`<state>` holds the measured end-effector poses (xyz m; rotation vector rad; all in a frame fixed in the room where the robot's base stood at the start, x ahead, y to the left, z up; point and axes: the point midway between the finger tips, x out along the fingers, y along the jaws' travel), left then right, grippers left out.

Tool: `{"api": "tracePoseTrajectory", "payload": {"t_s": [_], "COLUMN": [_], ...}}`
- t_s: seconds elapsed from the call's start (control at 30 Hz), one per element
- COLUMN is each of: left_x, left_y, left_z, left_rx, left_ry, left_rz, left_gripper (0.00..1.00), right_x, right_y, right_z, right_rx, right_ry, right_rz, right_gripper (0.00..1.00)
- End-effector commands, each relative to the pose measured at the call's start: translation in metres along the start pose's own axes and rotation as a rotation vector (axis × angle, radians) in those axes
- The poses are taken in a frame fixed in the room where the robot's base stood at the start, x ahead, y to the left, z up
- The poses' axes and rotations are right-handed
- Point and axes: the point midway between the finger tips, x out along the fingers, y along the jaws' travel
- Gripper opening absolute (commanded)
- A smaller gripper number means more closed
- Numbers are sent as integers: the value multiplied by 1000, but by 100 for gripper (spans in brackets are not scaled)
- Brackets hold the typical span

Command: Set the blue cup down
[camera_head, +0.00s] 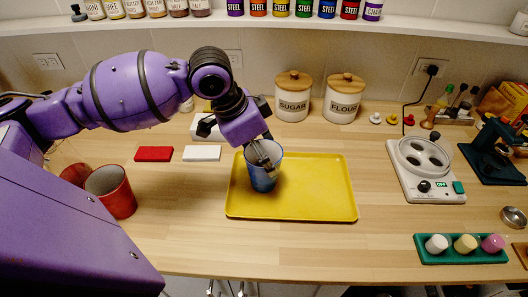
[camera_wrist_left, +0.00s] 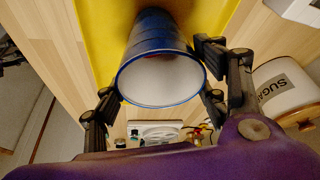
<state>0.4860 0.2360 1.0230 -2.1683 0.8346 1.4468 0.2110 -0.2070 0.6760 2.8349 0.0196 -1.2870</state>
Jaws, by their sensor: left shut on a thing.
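The blue cup (camera_head: 264,179) is upright at the left part of the yellow tray (camera_head: 318,190). My left gripper (camera_head: 263,158) is shut on the cup near its rim, with a finger on either side. I cannot tell whether the cup's base touches the tray or hangs just above it. In the left wrist view the cup (camera_wrist_left: 161,77) shows its open, pale inside between the two dark fingers, with the yellow tray (camera_wrist_left: 97,25) beyond. My right gripper is not in view.
Red cups (camera_head: 112,194) stand at the left near my arm. Red (camera_head: 153,154) and white (camera_head: 202,153) blocks lie left of the tray. Sugar (camera_head: 293,101) and flour (camera_head: 343,103) canisters stand behind it. A white appliance (camera_head: 424,168) is at right. The tray's right half is clear.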

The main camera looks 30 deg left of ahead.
Motion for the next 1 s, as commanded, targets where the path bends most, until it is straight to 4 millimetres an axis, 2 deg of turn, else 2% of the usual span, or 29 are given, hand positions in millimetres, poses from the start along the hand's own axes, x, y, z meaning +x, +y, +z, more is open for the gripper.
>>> {"api": "tracePoseTrajectory", "payload": {"t_s": [0.33, 0.37, 0.5, 0.87, 1.0], "left_x": [1, 2, 2, 0, -15], "left_y": [0, -1, -1, 0, -1], "left_z": [0, 0, 0, 0, -1], "left_rx": [1, 1, 1, 1, 1], "left_ry": [4, 3, 3, 2, 3], "left_rz": [-3, -3, -2, -2, -5], "left_gripper": [24, 68, 85, 85, 85], "right_x": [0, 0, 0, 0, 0], "right_y": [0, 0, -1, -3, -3], "right_z": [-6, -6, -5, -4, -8], "right_rx": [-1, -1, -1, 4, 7], "right_ry": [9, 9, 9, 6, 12], "right_rz": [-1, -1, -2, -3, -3], "right_gripper": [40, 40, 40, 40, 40]}}
